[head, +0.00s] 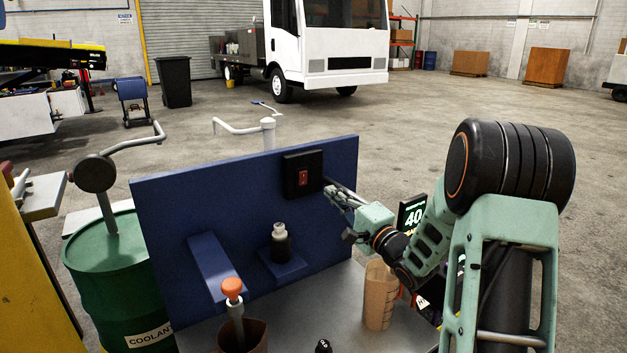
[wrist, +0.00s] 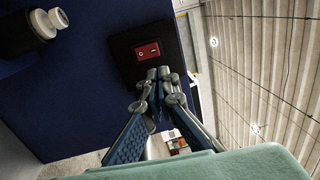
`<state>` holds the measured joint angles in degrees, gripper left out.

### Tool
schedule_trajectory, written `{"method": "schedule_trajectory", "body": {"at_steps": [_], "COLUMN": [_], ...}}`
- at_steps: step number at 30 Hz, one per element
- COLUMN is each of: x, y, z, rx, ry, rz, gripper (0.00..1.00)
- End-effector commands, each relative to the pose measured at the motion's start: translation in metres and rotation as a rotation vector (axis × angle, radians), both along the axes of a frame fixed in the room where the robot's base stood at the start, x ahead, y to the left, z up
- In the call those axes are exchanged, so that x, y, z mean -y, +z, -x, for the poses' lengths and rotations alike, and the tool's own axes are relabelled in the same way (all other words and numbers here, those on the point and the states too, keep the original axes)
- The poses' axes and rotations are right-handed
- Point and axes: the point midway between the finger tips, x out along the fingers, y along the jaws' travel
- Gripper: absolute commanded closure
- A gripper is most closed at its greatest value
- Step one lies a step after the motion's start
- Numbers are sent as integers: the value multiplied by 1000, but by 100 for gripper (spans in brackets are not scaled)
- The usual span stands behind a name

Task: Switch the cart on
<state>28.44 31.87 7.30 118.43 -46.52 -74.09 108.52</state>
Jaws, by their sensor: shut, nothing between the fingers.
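The cart's red rocker switch (head: 303,178) sits in a black square plate (head: 291,189) near the upper right edge of the blue panel (head: 176,219). In the wrist view the red switch (wrist: 147,52) shows a round mark on one half and a line mark on the other. My gripper (head: 327,191) is shut and empty, its tips just beside the black plate at its right. In the wrist view the closed fingertips (wrist: 158,74) appear right by the switch's edge. I cannot tell whether they touch the plate.
A bottle (head: 280,243) stands on a small blue shelf on the panel. A green coolant drum (head: 112,280) is at the left. Open floor lies behind the cart.

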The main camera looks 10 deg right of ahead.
Motion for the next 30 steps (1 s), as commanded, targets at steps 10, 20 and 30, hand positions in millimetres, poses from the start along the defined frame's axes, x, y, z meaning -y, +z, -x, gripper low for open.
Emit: {"method": "schedule_trajectory", "body": {"at_steps": [10,20,30], "x": [-28,-35,-35], "y": [8,13,14], "z": [-65,-86,-87], "rx": [1,1,-1], "ry": [2,-1,-1], "rz": [0,-1,0], "gripper": [100,100,100]}}
